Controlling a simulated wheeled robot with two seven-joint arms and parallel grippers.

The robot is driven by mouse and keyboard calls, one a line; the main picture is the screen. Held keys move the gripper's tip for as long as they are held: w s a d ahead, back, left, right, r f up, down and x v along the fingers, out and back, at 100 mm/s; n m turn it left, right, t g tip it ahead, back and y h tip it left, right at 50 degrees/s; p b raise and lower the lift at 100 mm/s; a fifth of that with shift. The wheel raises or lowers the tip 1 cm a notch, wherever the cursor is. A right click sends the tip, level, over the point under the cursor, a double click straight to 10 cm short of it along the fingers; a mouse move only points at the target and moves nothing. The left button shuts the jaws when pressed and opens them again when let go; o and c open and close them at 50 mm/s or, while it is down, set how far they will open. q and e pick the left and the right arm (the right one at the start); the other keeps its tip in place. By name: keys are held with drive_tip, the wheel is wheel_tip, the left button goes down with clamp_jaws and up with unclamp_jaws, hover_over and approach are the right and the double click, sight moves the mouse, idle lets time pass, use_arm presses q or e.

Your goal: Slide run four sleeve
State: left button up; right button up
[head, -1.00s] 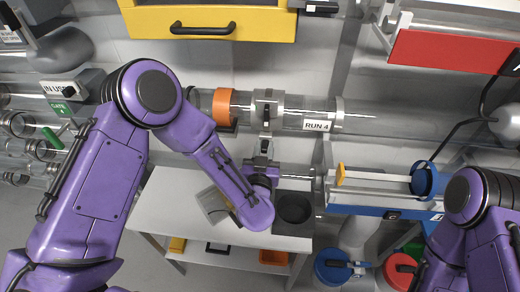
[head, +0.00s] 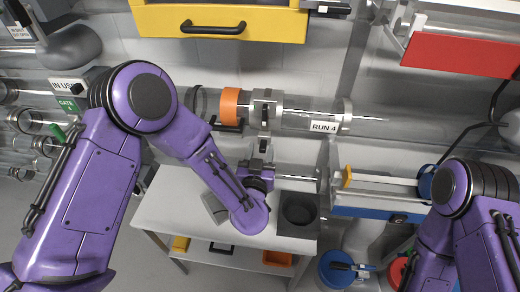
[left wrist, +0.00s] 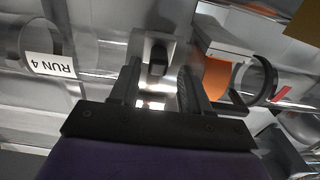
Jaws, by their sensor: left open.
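The clear run four tube (head: 372,120) bears a RUN 4 label (head: 324,127). A metal sleeve block (head: 264,97) with a dark upright handle (head: 264,114) sits around the tube, left of the label and a small gap right of an orange collar (head: 230,105). My left gripper (head: 262,152) is just below the block, fingers toward it. In the left wrist view, its fingers (left wrist: 157,88) are open, with the block's dark handle (left wrist: 158,58) ahead between them; whether they touch it I cannot tell. My right gripper is out of view.
A yellow drawer (head: 270,20) hangs above the tube, and a red-fronted one (head: 455,55) at upper right. A white table (head: 180,205) with a dark cup (head: 298,210) stands below. A blue-fronted tray (head: 370,212) is at right. Other tubes (head: 35,120) are at left.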

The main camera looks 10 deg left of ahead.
use_arm(q)
drive_tip(key=s+b, duration=0.1)
drive_tip(key=s, duration=0.8)
drive_tip(key=shift+s+d, duration=0.2)
drive_tip(key=shift+s, duration=0.1)
